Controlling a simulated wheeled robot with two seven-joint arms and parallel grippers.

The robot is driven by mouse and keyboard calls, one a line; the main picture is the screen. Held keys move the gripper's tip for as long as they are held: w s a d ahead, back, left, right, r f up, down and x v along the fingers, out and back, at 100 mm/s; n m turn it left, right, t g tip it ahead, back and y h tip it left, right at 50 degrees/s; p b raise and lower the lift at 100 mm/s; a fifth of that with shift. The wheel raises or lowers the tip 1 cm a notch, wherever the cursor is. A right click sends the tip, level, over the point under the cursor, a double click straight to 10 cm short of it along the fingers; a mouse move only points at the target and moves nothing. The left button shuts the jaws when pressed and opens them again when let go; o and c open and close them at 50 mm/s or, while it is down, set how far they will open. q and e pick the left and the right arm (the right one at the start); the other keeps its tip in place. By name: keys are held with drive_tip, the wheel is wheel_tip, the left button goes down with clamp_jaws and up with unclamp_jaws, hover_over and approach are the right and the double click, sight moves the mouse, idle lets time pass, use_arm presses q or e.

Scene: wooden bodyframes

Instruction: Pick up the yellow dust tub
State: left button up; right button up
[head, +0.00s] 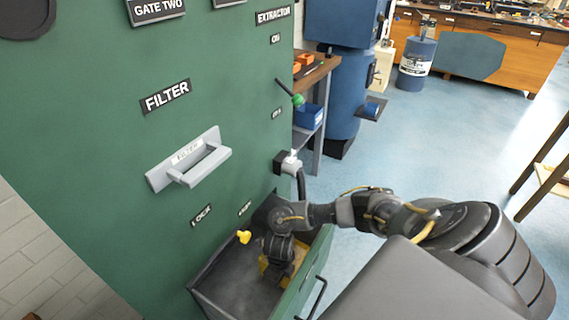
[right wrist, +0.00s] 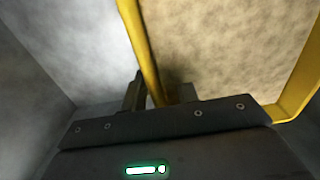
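The yellow dust tub (head: 266,270) sits inside the open drawer at the foot of the green cabinet, mostly hidden by my right arm. In the right wrist view, its yellow rim (right wrist: 142,45) runs down between the two fingers of my right gripper (right wrist: 158,95), with the tub's dusty inside to the right. The fingers look apart, one on each side of the tub wall; firm contact is not visible. In the head view, my right gripper (head: 275,278) points down into the drawer, its fingertips hidden. My left gripper is out of view.
The open drawer (head: 225,298) has grey walls and a green front with a handle. A grey filter handle (head: 190,160) sticks out higher up. Blue floor (head: 440,150) is clear to the right.

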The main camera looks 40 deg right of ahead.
clamp_jaws()
drive_tip(key=shift+w, duration=0.1)
idle(1.2)
